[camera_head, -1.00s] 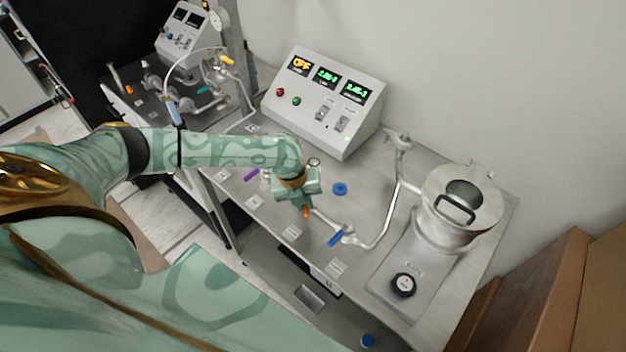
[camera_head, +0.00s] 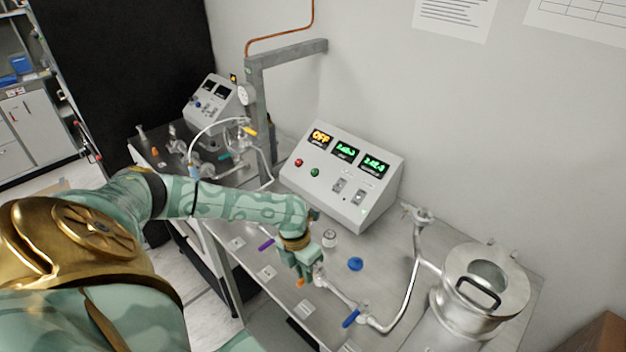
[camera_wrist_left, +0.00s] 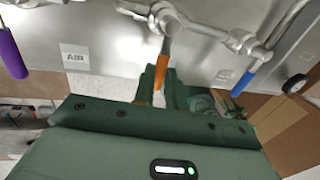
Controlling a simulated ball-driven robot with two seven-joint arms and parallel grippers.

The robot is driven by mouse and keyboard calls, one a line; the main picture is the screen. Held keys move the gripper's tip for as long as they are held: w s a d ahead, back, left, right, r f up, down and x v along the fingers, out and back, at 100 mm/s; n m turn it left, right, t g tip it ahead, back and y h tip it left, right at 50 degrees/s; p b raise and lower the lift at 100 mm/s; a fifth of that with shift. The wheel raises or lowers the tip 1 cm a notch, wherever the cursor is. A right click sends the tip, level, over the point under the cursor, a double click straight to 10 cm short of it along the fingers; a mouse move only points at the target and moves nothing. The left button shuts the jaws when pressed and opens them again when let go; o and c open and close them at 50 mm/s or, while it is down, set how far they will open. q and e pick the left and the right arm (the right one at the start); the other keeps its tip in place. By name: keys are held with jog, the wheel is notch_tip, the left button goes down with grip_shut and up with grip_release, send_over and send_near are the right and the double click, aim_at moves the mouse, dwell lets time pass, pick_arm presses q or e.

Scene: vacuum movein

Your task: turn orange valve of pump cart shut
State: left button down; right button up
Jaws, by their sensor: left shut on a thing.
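The orange valve handle (camera_head: 300,283) is on the metal pipe line at the front of the pump cart (camera_head: 262,328). My left gripper (camera_head: 303,275) is shut on it. In the left wrist view the orange handle (camera_wrist_left: 161,73) runs down from the valve body between my green fingers, whose tips partly hide it. An AIR label (camera_wrist_left: 75,57) lies to its left.
A blue valve handle (camera_head: 350,318) is on the same pipe, to the right, and a purple handle (camera_head: 266,244) to the left. A control box (camera_head: 345,178) with an OFF display stands behind. A metal chamber (camera_head: 480,288) stands at right. A blue cap (camera_head: 355,264) lies on the top.

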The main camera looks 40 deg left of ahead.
pick_arm(q)
jog(key=shift+a+m, duration=0.2)
jog(key=shift+m, duration=0.1)
jog(key=c, duration=1.4)
grip_release()
jog(key=shift+c, duration=0.2)
jog(key=a+r+p, duration=0.1)
jog(key=a+r, duration=0.2)
jog(key=r, duration=1.3)
jog(key=shift+w+a, duration=0.1)
